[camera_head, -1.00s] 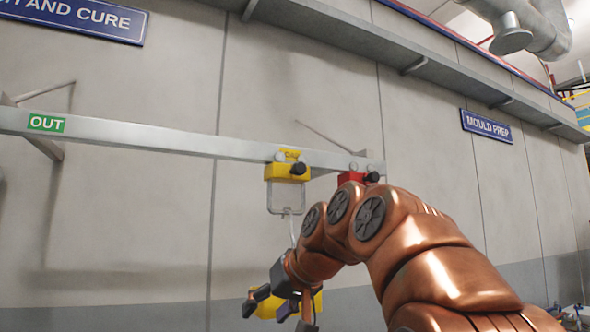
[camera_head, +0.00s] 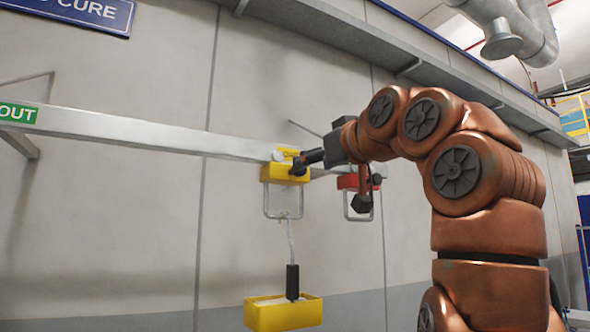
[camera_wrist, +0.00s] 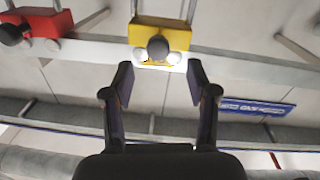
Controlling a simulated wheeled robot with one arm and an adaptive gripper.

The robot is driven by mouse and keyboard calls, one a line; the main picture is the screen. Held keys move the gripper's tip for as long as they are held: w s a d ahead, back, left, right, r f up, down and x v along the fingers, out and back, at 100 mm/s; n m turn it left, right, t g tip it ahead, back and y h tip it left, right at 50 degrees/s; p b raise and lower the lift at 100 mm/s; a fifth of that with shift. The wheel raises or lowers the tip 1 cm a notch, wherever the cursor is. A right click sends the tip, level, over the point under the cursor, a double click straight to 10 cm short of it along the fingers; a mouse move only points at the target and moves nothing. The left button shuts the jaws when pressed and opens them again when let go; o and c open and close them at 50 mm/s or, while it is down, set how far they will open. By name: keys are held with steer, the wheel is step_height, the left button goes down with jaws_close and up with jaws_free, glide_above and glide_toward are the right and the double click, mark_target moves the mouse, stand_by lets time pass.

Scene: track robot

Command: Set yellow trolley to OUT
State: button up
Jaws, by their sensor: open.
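The yellow trolley (camera_head: 272,172) hangs on the grey rail (camera_head: 150,134), right of the green OUT sign (camera_head: 17,113). A black knob (camera_wrist: 158,47) sticks out from the trolley's face. A wire frame and a cord below it carry a yellow tray (camera_head: 262,320) with pale contents. My gripper (camera_wrist: 160,80) is open and empty, pointing at the trolley. In the wrist view, its two fingers stand apart to either side of the knob's line, with the knob just beyond the fingertips. In the head view, one dark finger partly overlaps the knob area.
A red trolley (camera_head: 347,182) sits on the rail just right of the yellow one, partly behind my gripper; it also shows in the wrist view (camera_wrist: 45,22). The rail between the yellow trolley and the OUT sign is clear. A concrete wall stands behind.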

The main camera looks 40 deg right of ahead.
mark_target(299, 176)
steer(key=w, duration=0.2)
steer(key=w+p, duration=0.1)
steer(key=w, duration=0.2)
steer(key=w+d+p, duration=0.1)
steer(key=w, duration=0.1)
steer(key=shift+w+r, duration=0.15)
steer(key=shift+w, duration=0.1)
steer(key=shift+c, duration=0.3)
steer(key=shift+d, duration=0.1)
jaws_close()
